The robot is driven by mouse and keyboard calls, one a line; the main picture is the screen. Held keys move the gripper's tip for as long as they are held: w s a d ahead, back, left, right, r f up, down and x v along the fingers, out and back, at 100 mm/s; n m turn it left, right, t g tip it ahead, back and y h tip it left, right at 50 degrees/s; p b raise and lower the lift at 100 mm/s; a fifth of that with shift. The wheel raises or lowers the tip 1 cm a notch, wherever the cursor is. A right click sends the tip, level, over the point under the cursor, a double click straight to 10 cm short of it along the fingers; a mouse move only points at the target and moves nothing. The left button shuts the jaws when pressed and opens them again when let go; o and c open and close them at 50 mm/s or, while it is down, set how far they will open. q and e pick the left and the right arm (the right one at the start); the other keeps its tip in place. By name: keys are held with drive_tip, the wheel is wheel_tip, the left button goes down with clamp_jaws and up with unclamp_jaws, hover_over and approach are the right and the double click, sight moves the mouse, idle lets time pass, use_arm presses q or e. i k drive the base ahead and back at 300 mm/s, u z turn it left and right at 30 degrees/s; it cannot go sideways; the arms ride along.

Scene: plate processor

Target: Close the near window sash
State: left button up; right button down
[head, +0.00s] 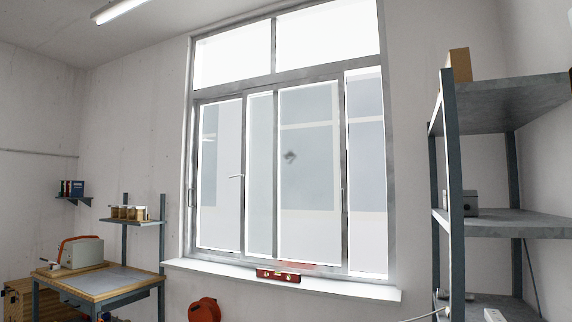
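A large grey-framed window fills the middle of the head view, with two fixed panes along its top. Below are tall sashes: a left sash pane (221,150), a narrow strip of glass (260,175) beside it, and a wide middle pane (310,150) with a small dark diamond mark. At the right is another narrow bright section (366,170); I cannot tell whether it is glazed or open. The sashes seem to overlap at the narrow strip. I cannot tell for certain which sash is the near one. Neither gripper is in view.
A white sill (340,288) runs under the window with a red spirit level (278,275) on it. A grey shelf rack (500,100) stands at the right. A workbench (100,285) stands at the left. A red reel (203,310) is below the sill.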

sight(344, 268)
drive_tip(key=u, duration=0.05)
drive_tip(key=i, duration=2.7)
drive_tip(key=u, duration=0.25)
drive_tip(key=i, duration=1.6)
drive_tip(key=u, duration=0.1)
